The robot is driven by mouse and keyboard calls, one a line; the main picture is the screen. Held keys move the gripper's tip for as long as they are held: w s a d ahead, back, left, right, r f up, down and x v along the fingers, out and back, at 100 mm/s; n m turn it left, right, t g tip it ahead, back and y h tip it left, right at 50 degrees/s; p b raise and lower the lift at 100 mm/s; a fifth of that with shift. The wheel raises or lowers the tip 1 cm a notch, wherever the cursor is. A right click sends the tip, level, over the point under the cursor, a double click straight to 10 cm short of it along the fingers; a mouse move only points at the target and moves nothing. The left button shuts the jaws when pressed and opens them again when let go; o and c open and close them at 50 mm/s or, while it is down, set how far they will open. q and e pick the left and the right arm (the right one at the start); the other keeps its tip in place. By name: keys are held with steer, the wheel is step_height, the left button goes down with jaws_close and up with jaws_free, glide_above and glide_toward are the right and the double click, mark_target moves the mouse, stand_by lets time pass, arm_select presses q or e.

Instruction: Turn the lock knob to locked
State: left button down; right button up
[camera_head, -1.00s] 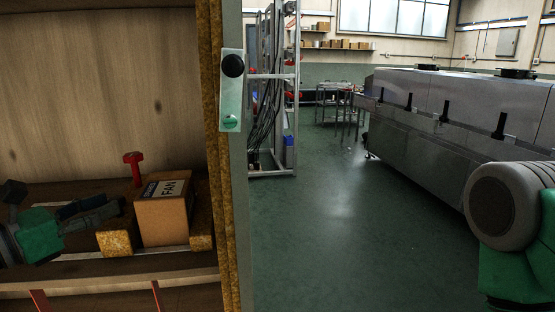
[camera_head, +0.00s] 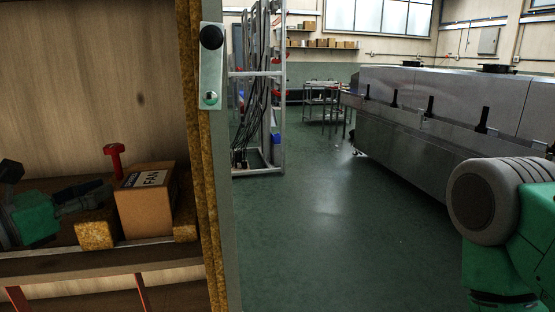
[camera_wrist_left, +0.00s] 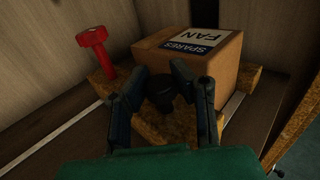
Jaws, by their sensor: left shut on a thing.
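A round black knob (camera_head: 212,37) sits on a pale metal plate (camera_head: 207,70) on the edge of the chipboard wall. Below it on the plate is a small round green-and-white indicator (camera_head: 210,98). My left gripper (camera_head: 108,193) is inside the wooden compartment, low and left of the plate, well apart from the knob. In the left wrist view its fingers (camera_wrist_left: 163,100) are shut on a small dark thing (camera_wrist_left: 161,104) in front of the box; its exact shape is hard to make out. My right gripper is out of view.
A cardboard box marked SPARES FAN (camera_head: 147,208) rests on chipboard blocks (camera_head: 97,231), with a red T-shaped thing (camera_head: 115,160) behind left. Right of the wall the green floor is open, with a rack (camera_head: 258,90) and a long metal machine (camera_head: 420,120) beyond.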

arm_select(q)
steer(key=shift+d, duration=0.1)
stand_by(0.5)
steer(key=shift+w+d+b, duration=0.15)
steer(key=shift+d+b, duration=0.25)
steer(key=shift+b, duration=0.1)
steer(key=shift+d, duration=0.15)
steer(key=c, duration=1.7)
jaws_free()
steer(key=shift+o, duration=0.6)
steer(key=shift+d, duration=0.2)
steer(key=shift+w+d, duration=0.1)
steer(key=shift+d, duration=0.2)
steer(key=shift+a, duration=0.25)
